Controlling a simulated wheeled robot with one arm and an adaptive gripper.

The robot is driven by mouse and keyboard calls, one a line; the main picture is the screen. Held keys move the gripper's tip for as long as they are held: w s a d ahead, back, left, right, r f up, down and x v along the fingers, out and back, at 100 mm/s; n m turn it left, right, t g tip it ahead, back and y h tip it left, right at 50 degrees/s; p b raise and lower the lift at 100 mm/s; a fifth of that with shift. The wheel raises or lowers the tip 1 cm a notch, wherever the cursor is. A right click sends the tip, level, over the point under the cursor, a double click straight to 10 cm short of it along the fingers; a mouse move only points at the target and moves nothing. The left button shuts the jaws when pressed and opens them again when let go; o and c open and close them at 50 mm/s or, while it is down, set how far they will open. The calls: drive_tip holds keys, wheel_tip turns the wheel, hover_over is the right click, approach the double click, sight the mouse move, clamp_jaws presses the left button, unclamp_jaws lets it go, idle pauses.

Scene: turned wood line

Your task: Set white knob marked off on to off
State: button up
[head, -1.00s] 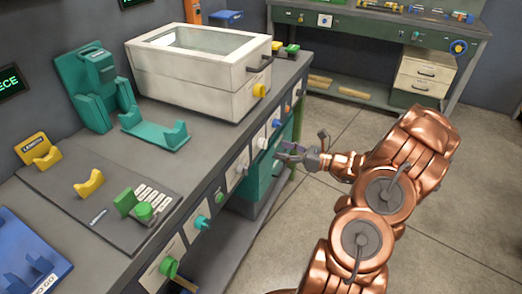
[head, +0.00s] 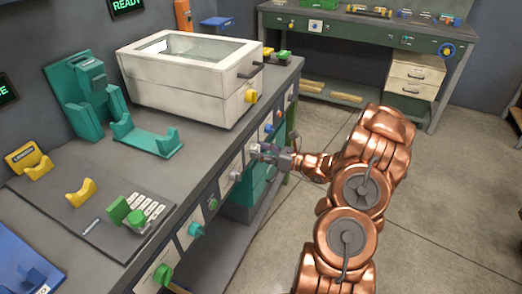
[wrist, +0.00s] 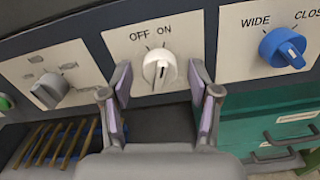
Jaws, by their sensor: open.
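The white knob (wrist: 158,70) sits on a pale plate (wrist: 115,45) marked OFF and ON in the wrist view. Its raised grip stands nearly upright below the two labels; I cannot tell for sure which mark it points to. My gripper (wrist: 160,82) is open, with one finger left and one right of the knob, and a gap shows on both sides. In the head view, my gripper (head: 262,150) is at the bench's front panel and largely hides the knob.
A grey knob (wrist: 48,90) is left of the white knob and a blue knob marked WIDE (wrist: 283,48) is right. Below are a slatted rack (wrist: 55,145) and a teal drawer cabinet (wrist: 265,120). Open floor (head: 440,200) lies right of the bench.

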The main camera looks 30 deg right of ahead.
drive_tip(key=c, duration=1.1)
drive_tip(key=shift+d, duration=0.1)
drive_tip(key=shift+c, duration=0.2)
